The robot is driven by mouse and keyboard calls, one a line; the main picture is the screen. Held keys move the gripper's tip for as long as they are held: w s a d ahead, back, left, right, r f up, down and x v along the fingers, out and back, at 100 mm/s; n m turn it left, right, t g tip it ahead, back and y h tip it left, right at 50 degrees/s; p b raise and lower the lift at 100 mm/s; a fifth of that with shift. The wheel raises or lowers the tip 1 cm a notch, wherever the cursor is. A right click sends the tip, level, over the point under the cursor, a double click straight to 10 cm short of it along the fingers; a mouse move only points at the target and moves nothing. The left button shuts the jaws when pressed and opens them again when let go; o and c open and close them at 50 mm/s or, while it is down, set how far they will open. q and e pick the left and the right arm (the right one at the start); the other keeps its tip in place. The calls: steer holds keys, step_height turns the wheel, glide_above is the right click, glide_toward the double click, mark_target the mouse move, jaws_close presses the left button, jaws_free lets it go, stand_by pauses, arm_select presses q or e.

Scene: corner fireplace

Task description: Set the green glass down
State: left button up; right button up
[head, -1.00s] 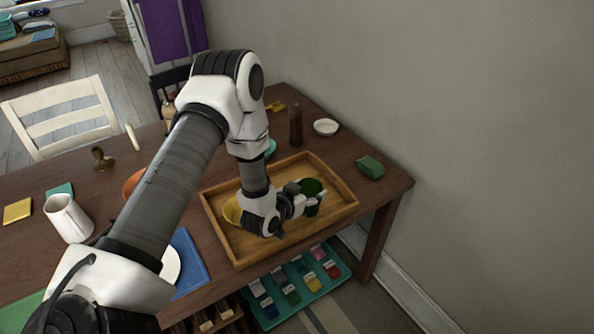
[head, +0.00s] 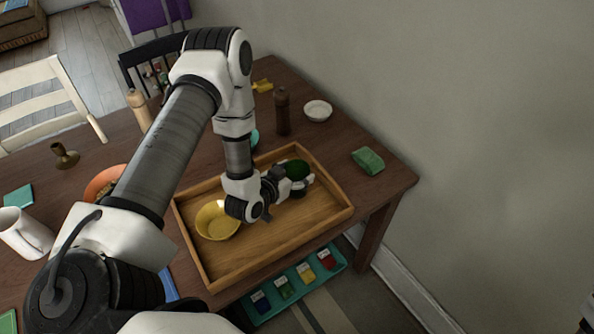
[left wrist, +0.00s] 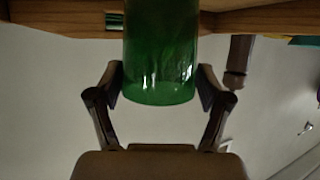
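The green glass (head: 297,169) is between the fingers of my left gripper (head: 298,181), over the far part of the wooden tray (head: 283,238). In the left wrist view the glass (left wrist: 160,60) fills the gap between the two finger pads, which appear to touch its sides. That view is upside down, with a wooden edge of the tray (left wrist: 60,14) at the top. I cannot tell whether the base of the glass touches the tray. My right gripper cannot be made out.
A yellow bowl (head: 214,223) sits in the tray's left part; the tray's right and front floor is bare. Beyond the tray stand a brown pepper mill (head: 283,112) and a small white bowl (head: 318,110). A green block-like item (head: 368,160) lies right of the tray.

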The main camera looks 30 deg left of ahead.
arm_select(q)
steer(key=shift+s+r, duration=0.15)
steer(key=v, duration=1.2)
